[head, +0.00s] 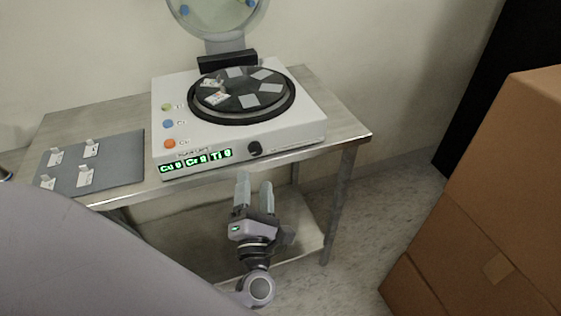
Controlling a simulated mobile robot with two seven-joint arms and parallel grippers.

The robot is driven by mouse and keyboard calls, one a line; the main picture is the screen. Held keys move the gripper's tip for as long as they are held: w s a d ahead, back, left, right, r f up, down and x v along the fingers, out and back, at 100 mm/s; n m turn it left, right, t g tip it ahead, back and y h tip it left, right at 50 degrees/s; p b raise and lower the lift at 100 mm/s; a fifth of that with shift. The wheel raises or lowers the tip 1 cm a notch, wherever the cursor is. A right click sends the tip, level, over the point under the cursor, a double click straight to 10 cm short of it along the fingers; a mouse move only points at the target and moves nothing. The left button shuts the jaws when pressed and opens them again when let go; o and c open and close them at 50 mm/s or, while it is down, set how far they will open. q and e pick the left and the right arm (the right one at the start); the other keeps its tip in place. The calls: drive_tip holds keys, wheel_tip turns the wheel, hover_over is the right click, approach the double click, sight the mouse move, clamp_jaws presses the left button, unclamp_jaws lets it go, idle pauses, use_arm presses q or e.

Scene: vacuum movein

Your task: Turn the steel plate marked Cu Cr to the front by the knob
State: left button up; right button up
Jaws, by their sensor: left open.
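The white machine (230,140) stands on a metal table, with a dark round turntable (240,107) on top. Several grey square plates lie on the turntable. Two patches at its left, one at the front left (217,98), show pale, coloured marks; I cannot read which plate is marked Cu Cr. The black knob (255,149) is on the machine's front face, right of the green display (196,161) reading Cu, Cr and Ti. My left gripper (254,184) is open and empty, in front of the table edge and below the knob, apart from it. My right gripper is not in view.
A grey mat (112,172) with several small white pieces lies on the table (338,122) at the left. A round transparent lid (222,15) stands raised behind the turntable. Cardboard boxes (505,180) stand at the right. The floor between table and boxes is clear.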

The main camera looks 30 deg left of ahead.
sight(255, 153)
use_arm(q)
drive_tip(key=p+x, duration=0.1)
drive_tip(key=x, duration=0.6)
drive_tip(key=shift+w, duration=0.15)
drive_tip(key=c, duration=1)
